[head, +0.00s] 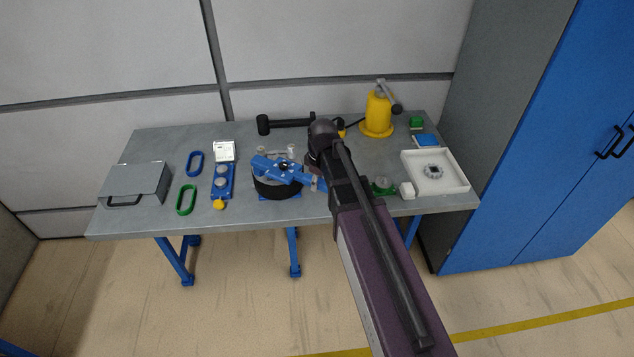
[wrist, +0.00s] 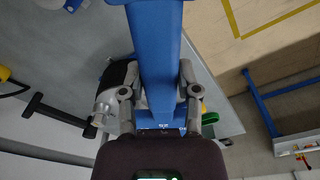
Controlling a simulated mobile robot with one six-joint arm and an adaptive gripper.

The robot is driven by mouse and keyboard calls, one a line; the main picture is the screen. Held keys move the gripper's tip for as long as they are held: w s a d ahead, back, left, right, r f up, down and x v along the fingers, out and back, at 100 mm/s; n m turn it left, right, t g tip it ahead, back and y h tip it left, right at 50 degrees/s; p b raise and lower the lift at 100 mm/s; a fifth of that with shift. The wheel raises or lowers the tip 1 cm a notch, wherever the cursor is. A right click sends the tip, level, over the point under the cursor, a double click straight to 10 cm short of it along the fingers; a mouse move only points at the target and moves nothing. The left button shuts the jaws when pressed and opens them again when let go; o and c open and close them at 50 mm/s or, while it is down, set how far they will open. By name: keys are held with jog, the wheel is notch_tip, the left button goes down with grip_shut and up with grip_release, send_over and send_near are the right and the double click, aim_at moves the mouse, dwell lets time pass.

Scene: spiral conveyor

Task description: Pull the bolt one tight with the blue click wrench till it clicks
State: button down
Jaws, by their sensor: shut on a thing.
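The blue click wrench (head: 287,169) lies across the top of a black round drum (head: 275,190) near the front middle of the bench. In the wrist view the blue wrench (wrist: 155,45) runs between the fingers of my gripper (wrist: 158,88) and out of the top edge. My gripper (head: 318,181) is shut on the wrench, at its right end in the head view. Bolt one cannot be made out. The wrench and my arm cover part of the drum, and the wrench's far end is out of the wrist view.
A blue fixture (head: 222,184) and green ring (head: 187,199) lie left of the drum, near a grey case (head: 136,184). A white tray (head: 462,183) is on the right. The front left edge is clear.

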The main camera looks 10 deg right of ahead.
jog(key=shift+r, duration=0.15)
jog(key=shift+r+p, duration=2.3)
jog(key=shift+p, duration=0.15)
jog(key=shift+s, duration=0.1)
